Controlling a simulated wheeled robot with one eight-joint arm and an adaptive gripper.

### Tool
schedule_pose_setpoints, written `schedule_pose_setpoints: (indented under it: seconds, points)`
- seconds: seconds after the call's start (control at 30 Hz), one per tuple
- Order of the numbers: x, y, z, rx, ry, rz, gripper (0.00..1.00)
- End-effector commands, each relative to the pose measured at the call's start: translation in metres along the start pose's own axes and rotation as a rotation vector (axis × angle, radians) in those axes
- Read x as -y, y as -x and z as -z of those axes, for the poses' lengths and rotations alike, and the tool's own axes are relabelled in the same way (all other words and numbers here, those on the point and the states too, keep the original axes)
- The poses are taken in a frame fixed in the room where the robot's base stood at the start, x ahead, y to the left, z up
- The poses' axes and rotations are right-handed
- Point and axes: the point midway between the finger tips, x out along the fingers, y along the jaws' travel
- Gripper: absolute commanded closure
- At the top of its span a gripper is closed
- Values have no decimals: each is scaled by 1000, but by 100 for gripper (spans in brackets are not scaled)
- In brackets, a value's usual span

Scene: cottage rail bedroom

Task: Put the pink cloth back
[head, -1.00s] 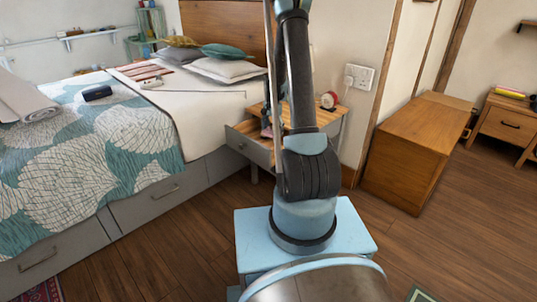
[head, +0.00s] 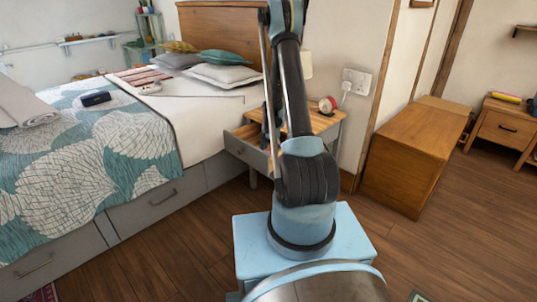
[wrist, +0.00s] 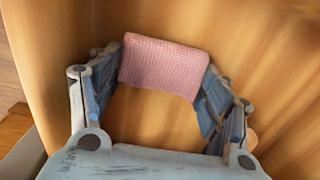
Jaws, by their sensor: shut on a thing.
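The pink cloth (wrist: 162,68) is a knitted, folded piece in the wrist view. My gripper (wrist: 160,76) is shut on it, with a finger at each side. Behind the cloth is bare, light wood. In the head view my arm reaches to the open drawer (head: 243,150) of the bedside table (head: 325,122). My own arm links hide most of the gripper there, and I cannot make out the cloth. I cannot tell whether the cloth touches the wood.
A bed (head: 85,175) with a patterned cover fills the left. A wooden chest (head: 415,160) stands to the right. Wooden floor (head: 180,245) lies open between bed and my base.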

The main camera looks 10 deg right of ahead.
Motion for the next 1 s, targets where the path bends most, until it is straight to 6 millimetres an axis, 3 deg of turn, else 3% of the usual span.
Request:
schedule_pose_setpoints:
  seconds: [0.37,0.4,0.47,1.0]
  points:
    - [0,-4,0,0,1,0,68]
    - [0,-4,0,0,1,0,20]
    - [0,-4,0,0,1,0,10]
    - [0,5,-1,0,1,0,10]
